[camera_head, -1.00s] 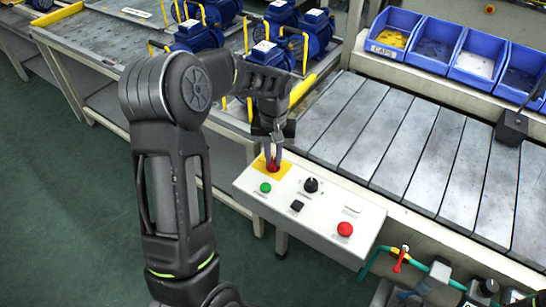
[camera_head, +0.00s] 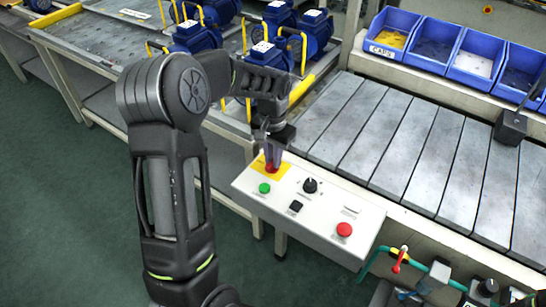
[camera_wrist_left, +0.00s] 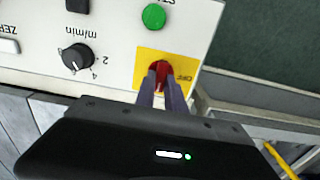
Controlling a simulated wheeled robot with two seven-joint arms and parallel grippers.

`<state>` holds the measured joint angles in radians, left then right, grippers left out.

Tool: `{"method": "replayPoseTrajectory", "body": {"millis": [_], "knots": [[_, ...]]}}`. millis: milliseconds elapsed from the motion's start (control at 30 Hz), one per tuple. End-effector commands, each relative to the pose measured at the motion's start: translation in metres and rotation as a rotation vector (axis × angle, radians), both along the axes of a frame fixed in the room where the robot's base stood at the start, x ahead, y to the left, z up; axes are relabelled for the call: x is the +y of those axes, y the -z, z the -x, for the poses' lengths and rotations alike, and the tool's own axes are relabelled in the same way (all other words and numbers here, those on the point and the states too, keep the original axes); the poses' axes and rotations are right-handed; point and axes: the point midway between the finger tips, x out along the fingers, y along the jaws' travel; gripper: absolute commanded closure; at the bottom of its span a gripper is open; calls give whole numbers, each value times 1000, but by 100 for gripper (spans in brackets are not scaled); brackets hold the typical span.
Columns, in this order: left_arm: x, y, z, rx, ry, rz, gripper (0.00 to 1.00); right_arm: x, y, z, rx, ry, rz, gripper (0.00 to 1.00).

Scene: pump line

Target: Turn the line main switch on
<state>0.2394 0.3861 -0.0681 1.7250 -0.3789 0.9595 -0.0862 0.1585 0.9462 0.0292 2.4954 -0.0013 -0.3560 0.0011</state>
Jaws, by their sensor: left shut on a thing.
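The line main switch is a red handle (camera_head: 271,168) on a yellow plate (camera_head: 257,167) at the far left corner of the white control panel (camera_head: 318,224). In the left wrist view the red handle (camera_wrist_left: 159,72) sits on the yellow plate (camera_wrist_left: 183,62), with "OFF" readable beside it. My left gripper (camera_head: 272,162) points down at the switch, its fingers shut on the red handle. The fingers (camera_wrist_left: 161,84) hide part of the handle, so its exact angle is hard to tell. My right gripper is not in view.
The panel also carries a green button (camera_head: 264,188), a black knob (camera_head: 310,185), a black square (camera_head: 295,207) and a red button (camera_head: 344,230). Blue bins (camera_head: 433,44) and blue pumps (camera_head: 197,37) stand farther back.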

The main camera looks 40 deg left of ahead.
Motion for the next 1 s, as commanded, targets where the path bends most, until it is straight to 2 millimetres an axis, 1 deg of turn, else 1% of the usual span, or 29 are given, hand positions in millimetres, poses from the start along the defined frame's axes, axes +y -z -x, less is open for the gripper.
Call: {"method": "replayPoseTrajectory", "body": {"millis": [167, 200, 467, 767, 867, 1000], "knots": [[0, -1, -1, -3, 3, -1, 100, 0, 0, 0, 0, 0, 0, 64], [0, -1, -1, -3, 3, -1, 85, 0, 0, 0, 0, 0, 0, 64], [0, 0, -1, -2, 1, -1, 64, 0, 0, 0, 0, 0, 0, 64], [0, -2, 0, -1, 1, -1, 64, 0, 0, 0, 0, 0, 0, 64], [0, -8, -1, -3, 0, -1, 64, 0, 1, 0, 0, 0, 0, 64], [0, -27, -1, -5, 1, -1, 64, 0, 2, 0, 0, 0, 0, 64]]}}
